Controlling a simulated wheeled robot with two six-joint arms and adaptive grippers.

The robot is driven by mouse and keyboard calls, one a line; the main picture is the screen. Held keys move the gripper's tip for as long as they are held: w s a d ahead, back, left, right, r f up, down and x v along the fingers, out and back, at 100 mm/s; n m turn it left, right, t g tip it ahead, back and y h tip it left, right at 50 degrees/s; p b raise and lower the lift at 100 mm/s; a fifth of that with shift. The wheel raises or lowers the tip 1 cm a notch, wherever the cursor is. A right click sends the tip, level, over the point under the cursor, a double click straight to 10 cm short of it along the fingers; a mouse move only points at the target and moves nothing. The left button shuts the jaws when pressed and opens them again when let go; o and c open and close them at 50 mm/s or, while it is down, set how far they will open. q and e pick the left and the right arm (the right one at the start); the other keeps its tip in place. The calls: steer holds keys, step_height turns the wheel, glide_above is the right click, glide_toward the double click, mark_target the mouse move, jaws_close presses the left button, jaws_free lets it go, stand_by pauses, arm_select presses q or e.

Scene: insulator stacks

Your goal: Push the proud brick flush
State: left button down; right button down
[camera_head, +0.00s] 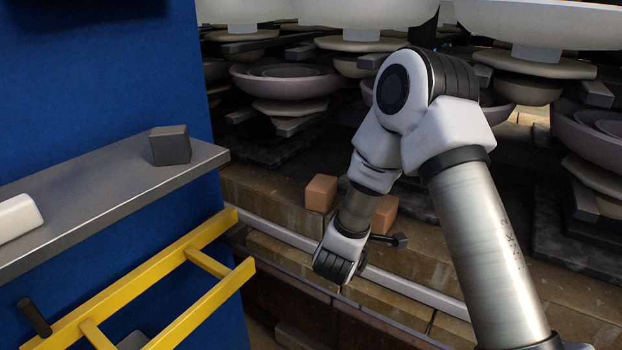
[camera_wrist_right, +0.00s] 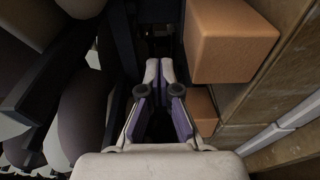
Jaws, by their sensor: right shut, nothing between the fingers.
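Two orange bricks sit on the stone ledge in the head view, one at left (camera_head: 321,192) and one at right (camera_head: 384,214), partly behind my right arm. The right wrist view shows a large orange brick face (camera_wrist_right: 232,42) and a smaller orange patch (camera_wrist_right: 204,108) lower down. I cannot tell surely which brick is proud. My right gripper (camera_wrist_right: 160,68) is shut and empty, its fingertips left of the large brick in the wrist view, with no clear contact. In the head view its fingers cannot be made out beyond the wrist. My left gripper is out of view.
Stacks of round insulators (camera_head: 285,82) and dark slabs fill the back. A pale rail (camera_head: 405,286) runs along the ledge front. At left stand a blue panel (camera_head: 90,80), a grey shelf (camera_head: 110,185) with a dark block (camera_head: 170,145), and a yellow ladder-like frame (camera_head: 205,310).

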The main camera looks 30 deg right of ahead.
mark_target(321, 193)
steer(key=shift+w+d, duration=0.1)
steer(key=shift+w, duration=0.1)
steer(key=w+a, duration=0.1)
steer(key=w, duration=0.5)
steer(key=w+a+b, duration=0.1)
steer(key=w+a, duration=0.1)
steer(key=w, duration=0.5)
steer(key=w+a+b, duration=0.1)
steer(key=w, duration=0.5)
steer(key=shift+w+a, duration=0.25)
steer(key=shift+w, duration=0.15)
steer(key=f, duration=0.2)
steer(key=f+b, duration=0.1)
steer(key=f, duration=0.1)
steer(key=shift+w+f+b, duration=0.2)
steer(key=shift+f+b, duration=0.1)
steer(key=shift+f, duration=0.05)
steer(key=shift+s+f, duration=0.1)
steer(key=shift+f, duration=0.2)
steer(key=shift+s+d+r, duration=0.1)
steer(key=shift+s+r, duration=0.05)
steer(key=shift+s, duration=0.3)
